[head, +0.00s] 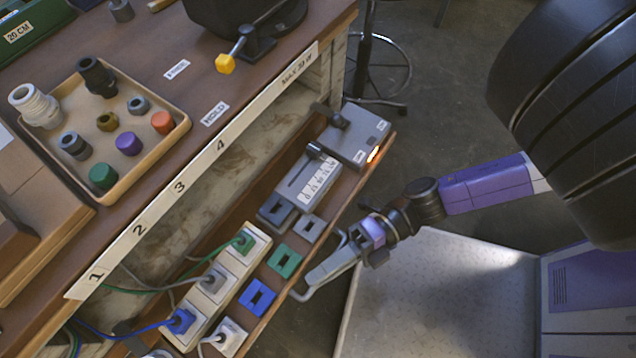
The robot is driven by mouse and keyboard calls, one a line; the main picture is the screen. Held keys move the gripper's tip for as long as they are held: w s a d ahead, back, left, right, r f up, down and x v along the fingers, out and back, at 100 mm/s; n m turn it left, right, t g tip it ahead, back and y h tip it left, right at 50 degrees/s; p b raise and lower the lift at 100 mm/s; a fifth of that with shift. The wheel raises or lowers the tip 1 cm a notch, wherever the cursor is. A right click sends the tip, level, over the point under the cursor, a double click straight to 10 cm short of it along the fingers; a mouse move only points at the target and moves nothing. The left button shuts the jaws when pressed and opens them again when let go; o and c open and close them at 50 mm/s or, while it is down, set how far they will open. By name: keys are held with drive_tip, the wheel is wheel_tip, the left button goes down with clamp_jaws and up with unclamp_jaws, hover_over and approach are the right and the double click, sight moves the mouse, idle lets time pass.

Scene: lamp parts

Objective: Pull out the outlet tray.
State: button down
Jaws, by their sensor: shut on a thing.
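The outlet tray (343,205) is a brown wooden board below the bench top, standing out past the bench's front edge. It carries a white power strip (213,284) with green, blue and white plugs, coloured square pieces, and grey boxes. My gripper (318,278) comes in from the right, low at the tray's front edge, and is shut on the tray's pale handle (303,296). The exact contact between the fingers and handle is partly hidden and hard to make out.
The bench front (190,176) bears numbers 1 to 4. A parts tray (172,137) and a lamp with a yellow knob (225,64) are on the bench. Cables run behind the power strip. A stool (372,70) stands beyond; floor shows to the tray's right.

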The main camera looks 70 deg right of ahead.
drive_tip(key=shift+d, duration=0.1)
drive_tip(key=c, duration=1.5)
unclamp_jaws()
drive_tip(key=p+v, duration=0.1)
drive_tip(key=v, duration=0.6)
drive_tip(key=shift+s+d, duration=0.2)
drive_tip(key=shift+d, duration=0.1)
